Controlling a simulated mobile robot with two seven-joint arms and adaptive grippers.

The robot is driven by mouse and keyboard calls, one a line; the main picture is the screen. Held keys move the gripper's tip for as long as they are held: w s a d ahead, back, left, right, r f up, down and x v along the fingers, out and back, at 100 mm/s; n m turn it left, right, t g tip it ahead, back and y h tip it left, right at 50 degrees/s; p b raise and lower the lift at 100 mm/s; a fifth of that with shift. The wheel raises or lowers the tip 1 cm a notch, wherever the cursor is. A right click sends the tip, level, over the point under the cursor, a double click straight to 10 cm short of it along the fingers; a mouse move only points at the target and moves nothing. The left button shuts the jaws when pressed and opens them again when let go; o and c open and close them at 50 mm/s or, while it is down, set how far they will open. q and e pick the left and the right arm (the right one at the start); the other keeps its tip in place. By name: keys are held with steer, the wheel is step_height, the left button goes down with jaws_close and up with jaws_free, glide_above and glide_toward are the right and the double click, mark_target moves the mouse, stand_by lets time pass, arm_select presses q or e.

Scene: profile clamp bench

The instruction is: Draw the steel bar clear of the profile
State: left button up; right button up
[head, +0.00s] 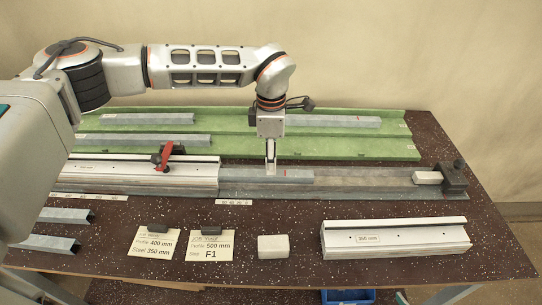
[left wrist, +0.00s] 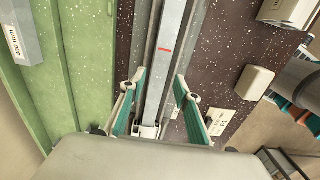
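The long pale profile (head: 140,174) lies on the bed along the bench, to the left of my gripper. The grey steel bar (head: 298,177) lies in line with it and sticks out of its right end. It also shows in the left wrist view with a red mark across it (left wrist: 166,62). The part of the bar inside the profile is hidden. My left gripper (head: 270,170) points down over the exposed bar. In the left wrist view its green-padded fingers (left wrist: 161,78) stand on either side of the bar, with small gaps visible. My right gripper is not in view.
A red-handled clamp (head: 163,156) sits on the profile. A black end stop (head: 453,178) with a pale block (head: 428,178) is at the bed's right end. A green rack (head: 400,149) with bars lies behind. Cards, a white block (head: 273,247) and a short profile (head: 395,239) lie in front.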

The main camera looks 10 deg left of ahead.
arm_select(q)
step_height(320, 180, down, 2)
steer(key=shift+f+b, duration=0.1)
steer(key=shift+b, duration=0.35)
steer(key=shift+f+b, duration=0.4)
steer(key=shift+f, duration=0.5)
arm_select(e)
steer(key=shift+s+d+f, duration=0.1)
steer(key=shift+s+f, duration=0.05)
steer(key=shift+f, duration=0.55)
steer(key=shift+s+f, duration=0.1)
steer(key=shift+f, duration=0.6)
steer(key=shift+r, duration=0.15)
arm_select(q)
steer(key=c, duration=0.7)
steer(key=shift+c, duration=0.2)
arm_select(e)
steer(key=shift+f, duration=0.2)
